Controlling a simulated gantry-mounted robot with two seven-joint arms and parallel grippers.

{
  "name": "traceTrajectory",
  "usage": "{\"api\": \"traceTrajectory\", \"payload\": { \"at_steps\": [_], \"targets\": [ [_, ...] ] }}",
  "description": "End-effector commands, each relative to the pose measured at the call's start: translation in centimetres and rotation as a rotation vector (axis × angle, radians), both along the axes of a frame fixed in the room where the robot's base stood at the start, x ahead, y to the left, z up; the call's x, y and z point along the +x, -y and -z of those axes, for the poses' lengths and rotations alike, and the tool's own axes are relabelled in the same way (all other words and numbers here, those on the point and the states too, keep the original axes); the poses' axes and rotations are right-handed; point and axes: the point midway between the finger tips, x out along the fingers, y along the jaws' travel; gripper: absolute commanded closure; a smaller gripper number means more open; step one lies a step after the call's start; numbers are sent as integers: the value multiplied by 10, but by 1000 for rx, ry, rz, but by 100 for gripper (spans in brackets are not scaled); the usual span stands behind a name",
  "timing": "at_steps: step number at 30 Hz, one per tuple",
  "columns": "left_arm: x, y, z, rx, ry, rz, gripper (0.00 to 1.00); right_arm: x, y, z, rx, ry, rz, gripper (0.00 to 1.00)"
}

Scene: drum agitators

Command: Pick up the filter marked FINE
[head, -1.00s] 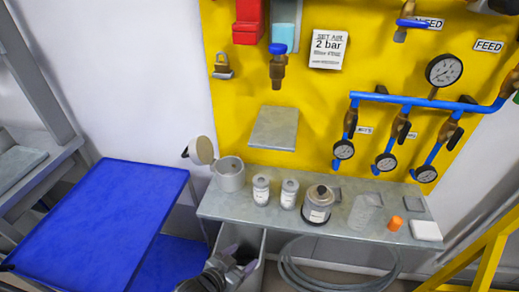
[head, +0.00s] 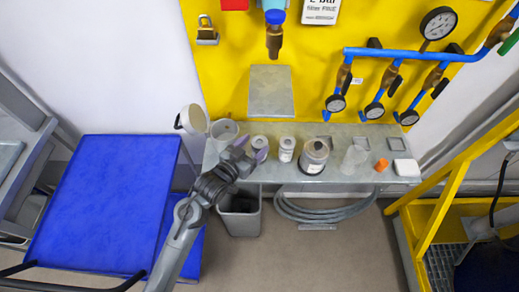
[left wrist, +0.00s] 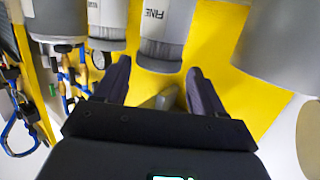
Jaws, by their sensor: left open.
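The filter marked FINE (left wrist: 165,30) is a pale cylinder with a grey ribbed band, and its lettering is legible in the left wrist view. In the head view it is the left of two small canisters (head: 259,143) on the grey shelf, partly hidden by my gripper. My left gripper (head: 247,153) is open beside it. In the left wrist view its fingers (left wrist: 160,82) are apart, with the filter ahead of the gap; no grip shows. The second canister (head: 287,150) stands just right of it and also shows in the left wrist view (left wrist: 107,20). My right gripper is out of view.
On the shelf (head: 345,172), a metal pot (head: 223,131) stands left of the filter and a dark-topped jar (head: 314,156) stands to the right. A grey bin (head: 240,217) is below. A blue table (head: 105,200) is at left.

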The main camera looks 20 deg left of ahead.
Motion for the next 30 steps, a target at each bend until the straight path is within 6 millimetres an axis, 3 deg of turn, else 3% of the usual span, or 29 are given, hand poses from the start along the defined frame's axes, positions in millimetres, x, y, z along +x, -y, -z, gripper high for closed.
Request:
{"api": "traceTrajectory", "payload": {
  "at_steps": [15,24,30],
  "targets": [
    [46,14,15,0,-1,0,31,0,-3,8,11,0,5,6],
    [49,14,15,0,-1,-1,31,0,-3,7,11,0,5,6],
    [49,14,15,0,-1,-1,60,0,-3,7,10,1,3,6]
  ]
}}
